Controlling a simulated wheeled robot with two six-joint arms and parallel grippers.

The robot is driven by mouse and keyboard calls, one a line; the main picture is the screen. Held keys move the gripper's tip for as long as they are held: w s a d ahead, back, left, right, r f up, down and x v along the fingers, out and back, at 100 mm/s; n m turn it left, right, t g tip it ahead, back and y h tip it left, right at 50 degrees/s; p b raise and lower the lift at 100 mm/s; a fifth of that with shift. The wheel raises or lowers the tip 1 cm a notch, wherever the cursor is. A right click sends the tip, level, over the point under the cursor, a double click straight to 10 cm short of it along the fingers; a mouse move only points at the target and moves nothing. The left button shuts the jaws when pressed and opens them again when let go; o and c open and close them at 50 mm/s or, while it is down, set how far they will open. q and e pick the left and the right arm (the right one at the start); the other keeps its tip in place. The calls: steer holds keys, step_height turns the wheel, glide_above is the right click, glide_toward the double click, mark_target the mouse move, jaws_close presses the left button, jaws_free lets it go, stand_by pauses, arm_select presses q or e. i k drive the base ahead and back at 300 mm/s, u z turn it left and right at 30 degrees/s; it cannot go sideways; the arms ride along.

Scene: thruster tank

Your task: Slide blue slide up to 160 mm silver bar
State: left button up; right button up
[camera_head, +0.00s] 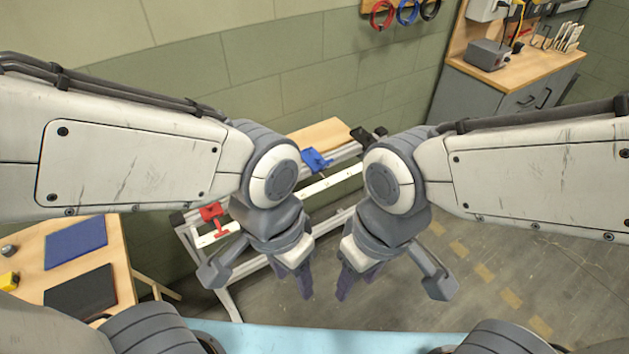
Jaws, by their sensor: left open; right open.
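I cannot make out which mark or silver bar is the 160 mm one. A red slide (211,212) sits at the frame's left end, and a black part (362,135) is at its right end. My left gripper (304,290) and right gripper (343,292) hang in front of the frame, empty and apart from the slides. My arms hide part of the rail.
A wooden table (30,258) at the left holds a blue mat (76,243) and a black mat (80,292). A workbench (515,80) with a grey box (488,55) stands at the back right. The floor (480,285) at the right is clear.

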mark_target(313, 159)
steer(key=u, duration=0.1)
steer(key=k, duration=0.35)
steer(key=z, duration=0.85)
steer(key=i, duration=1.35)
steer(key=u, duration=0.85)
steer(key=i, duration=0.5)
steer(key=u, duration=0.5)
